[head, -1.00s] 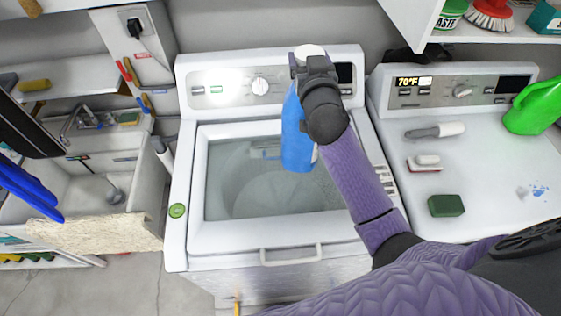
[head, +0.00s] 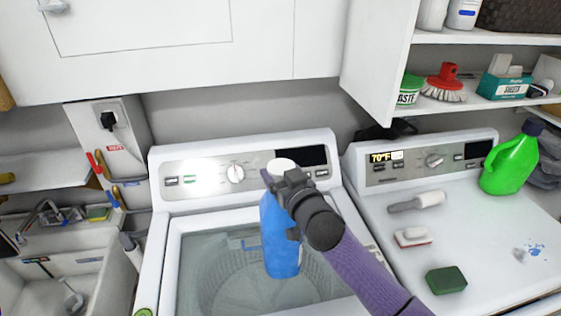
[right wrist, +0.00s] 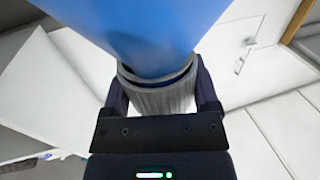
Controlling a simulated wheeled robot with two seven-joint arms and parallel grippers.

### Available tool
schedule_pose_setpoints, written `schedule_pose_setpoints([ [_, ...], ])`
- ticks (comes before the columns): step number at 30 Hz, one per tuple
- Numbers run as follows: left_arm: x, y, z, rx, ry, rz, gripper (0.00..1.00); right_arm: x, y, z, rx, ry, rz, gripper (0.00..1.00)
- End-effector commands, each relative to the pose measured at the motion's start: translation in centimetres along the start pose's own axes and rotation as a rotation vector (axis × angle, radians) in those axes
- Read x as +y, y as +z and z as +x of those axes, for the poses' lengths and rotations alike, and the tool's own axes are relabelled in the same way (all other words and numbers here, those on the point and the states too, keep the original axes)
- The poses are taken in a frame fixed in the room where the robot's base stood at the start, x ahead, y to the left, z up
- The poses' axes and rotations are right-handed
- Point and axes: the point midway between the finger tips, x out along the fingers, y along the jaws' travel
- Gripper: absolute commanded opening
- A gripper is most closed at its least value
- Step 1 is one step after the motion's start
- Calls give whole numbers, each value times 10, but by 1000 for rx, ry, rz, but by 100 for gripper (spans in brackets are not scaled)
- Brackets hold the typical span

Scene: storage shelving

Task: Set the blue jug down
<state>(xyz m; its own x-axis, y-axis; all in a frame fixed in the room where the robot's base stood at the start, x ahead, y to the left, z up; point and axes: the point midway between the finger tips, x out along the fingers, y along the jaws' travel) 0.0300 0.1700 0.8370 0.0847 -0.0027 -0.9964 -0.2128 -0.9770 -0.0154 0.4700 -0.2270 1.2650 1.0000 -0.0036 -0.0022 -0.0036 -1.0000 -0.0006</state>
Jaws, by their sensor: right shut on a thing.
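The blue jug (head: 279,238) is upright with a white cap (head: 281,165), held in front of the left washer's control panel and above its glass lid. My right gripper (head: 281,190) is shut on the jug near its top. In the right wrist view the jug's blue body (right wrist: 140,30) fills the top, and the gripper's fingers (right wrist: 163,95) stand either side of its ribbed grey neck part. The jug's base shows against the lid; I cannot tell the exact gap. My left gripper is not in view.
The right machine's top (head: 470,225) holds a green jug (head: 512,160), a white-handled brush (head: 416,201), a small scrub brush (head: 412,237) and a green sponge (head: 446,280). A shelf (head: 480,103) with a red brush (head: 445,82) hangs above. The sink (head: 60,280) is at left.

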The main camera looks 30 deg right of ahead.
Motion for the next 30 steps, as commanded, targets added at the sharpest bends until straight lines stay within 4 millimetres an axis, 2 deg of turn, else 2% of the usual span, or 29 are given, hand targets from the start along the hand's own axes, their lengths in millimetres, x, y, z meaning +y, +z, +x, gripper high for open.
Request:
schedule_pose_setpoints([
  [4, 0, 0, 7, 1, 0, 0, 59, 0, 17, 1, 8, 0, 0, 0],
  [16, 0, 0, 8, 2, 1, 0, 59, 0, 21, 1, 10, -2, 0, 0],
  [17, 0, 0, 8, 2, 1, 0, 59, 0, 24, 0, 0, 0, 0, 81],
  [18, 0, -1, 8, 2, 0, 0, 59, 0, 24, 0, 0, 0, 0, 90],
  [20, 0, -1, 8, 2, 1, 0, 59, 0, 24, 0, 0, 0, 0, 100],
  [28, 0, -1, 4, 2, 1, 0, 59, 0, 20, -1, 0, 0, -1, 100],
  [30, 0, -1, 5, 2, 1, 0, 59, 0, 22, -10, -2, 0, 0, 100],
])
